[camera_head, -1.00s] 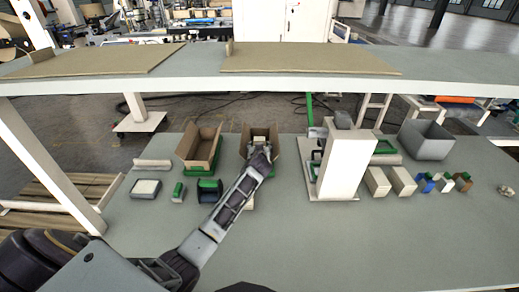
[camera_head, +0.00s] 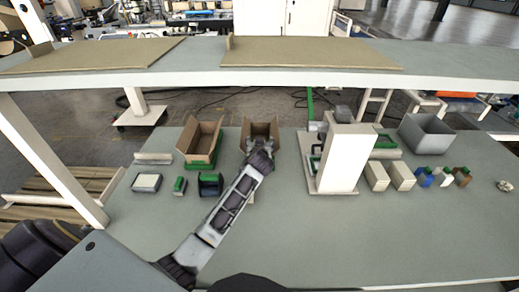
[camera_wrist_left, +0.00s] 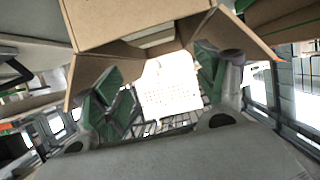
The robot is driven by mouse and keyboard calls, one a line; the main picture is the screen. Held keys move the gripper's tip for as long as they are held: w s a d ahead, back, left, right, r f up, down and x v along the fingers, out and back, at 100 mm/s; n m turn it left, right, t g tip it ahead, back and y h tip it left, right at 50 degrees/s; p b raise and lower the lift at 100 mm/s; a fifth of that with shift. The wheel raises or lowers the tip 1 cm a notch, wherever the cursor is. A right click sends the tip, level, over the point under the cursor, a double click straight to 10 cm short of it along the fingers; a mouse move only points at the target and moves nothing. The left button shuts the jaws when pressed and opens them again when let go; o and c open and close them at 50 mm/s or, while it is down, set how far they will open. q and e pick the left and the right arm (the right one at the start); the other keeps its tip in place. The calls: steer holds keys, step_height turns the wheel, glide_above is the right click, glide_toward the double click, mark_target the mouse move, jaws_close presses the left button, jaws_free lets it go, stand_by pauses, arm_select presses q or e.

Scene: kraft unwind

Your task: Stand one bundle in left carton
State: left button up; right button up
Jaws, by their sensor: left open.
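Two open brown cartons stand side by side on the table, the left carton (camera_head: 193,137) and a second carton (camera_head: 247,132) to its right. My left gripper (camera_head: 262,142) is at the front of the second carton, not the left one. In the left wrist view its fingers (camera_wrist_left: 165,95) are spread, with green pads, below a carton's flaps (camera_wrist_left: 115,22). A glaring white patch (camera_wrist_left: 168,92) shows between the fingers; I cannot tell whether it is a bundle. I cannot identify a bundle with certainty. My right gripper is not in view.
A white upright machine (camera_head: 346,158) stands right of the cartons. Pale blocks (camera_head: 376,177), small coloured pieces (camera_head: 424,179) and a grey bin (camera_head: 425,136) are further right. Small trays (camera_head: 146,183) and a green-and-dark holder (camera_head: 209,186) lie left. The front table is clear.

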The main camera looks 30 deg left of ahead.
arm_select(q)
steer(key=v, duration=0.7)
steer(key=shift+a+r, duration=0.1)
stand_by(0.5)
steer(key=shift+s, duration=0.1)
